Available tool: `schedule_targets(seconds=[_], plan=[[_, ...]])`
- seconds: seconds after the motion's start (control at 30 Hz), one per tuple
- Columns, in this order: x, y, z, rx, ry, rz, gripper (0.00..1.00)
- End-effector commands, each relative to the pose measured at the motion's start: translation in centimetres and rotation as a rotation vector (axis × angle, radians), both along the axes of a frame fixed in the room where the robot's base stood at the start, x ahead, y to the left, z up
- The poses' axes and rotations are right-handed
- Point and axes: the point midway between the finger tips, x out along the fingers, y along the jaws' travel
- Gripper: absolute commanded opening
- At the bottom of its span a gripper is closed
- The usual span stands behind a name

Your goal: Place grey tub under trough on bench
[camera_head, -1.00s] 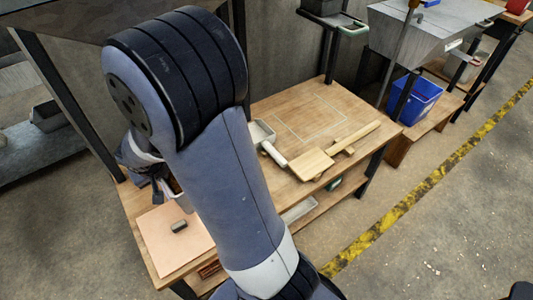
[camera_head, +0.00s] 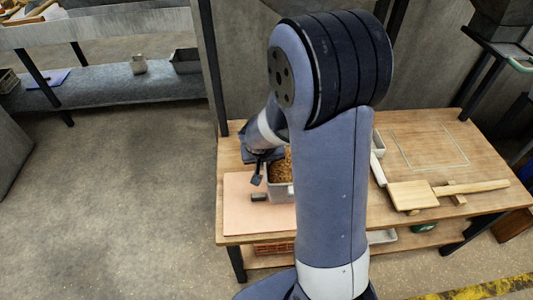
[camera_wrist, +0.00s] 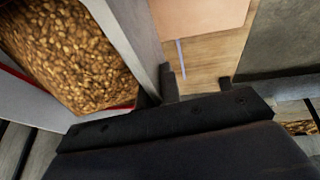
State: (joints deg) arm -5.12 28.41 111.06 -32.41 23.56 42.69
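The grey tub (camera_head: 282,194) is full of brown grain and stands on or just over the pinkish board, partly hidden behind my arm. In the wrist view its pale grey wall (camera_wrist: 128,36) and the grain fill the left side. My gripper (camera_head: 257,170) is at the tub's left side in the head view. In the wrist view my gripper (camera_wrist: 196,85) shows two dark fingers set apart, with bare table between them. The left finger is close against the tub's corner; I cannot tell whether it touches. I cannot tell which thing is the trough.
The pinkish board (camera_head: 245,213) carries a small dark block (camera_head: 260,197). The wooden table (camera_head: 440,213) holds a paddle (camera_head: 412,195) at right. A grey bench (camera_head: 110,93) stands at back left with another grey tub (camera_head: 187,62). Open floor lies between.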

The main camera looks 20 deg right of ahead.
Motion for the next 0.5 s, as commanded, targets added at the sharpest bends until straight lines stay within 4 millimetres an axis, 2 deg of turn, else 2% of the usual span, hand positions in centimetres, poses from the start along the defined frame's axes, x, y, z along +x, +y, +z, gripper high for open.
schedule_targets(seconds=[0.17, 0.33, 0.5], plan=[[0.2, 0.0, -0.7, -0.003, -0.006, 0.005, 0.0], [0.2, 0.0, -2.8, -0.003, -0.005, 0.004, 0.0], [0.2, 0.0, -3.8, -0.002, -0.005, 0.005, 0.0]])
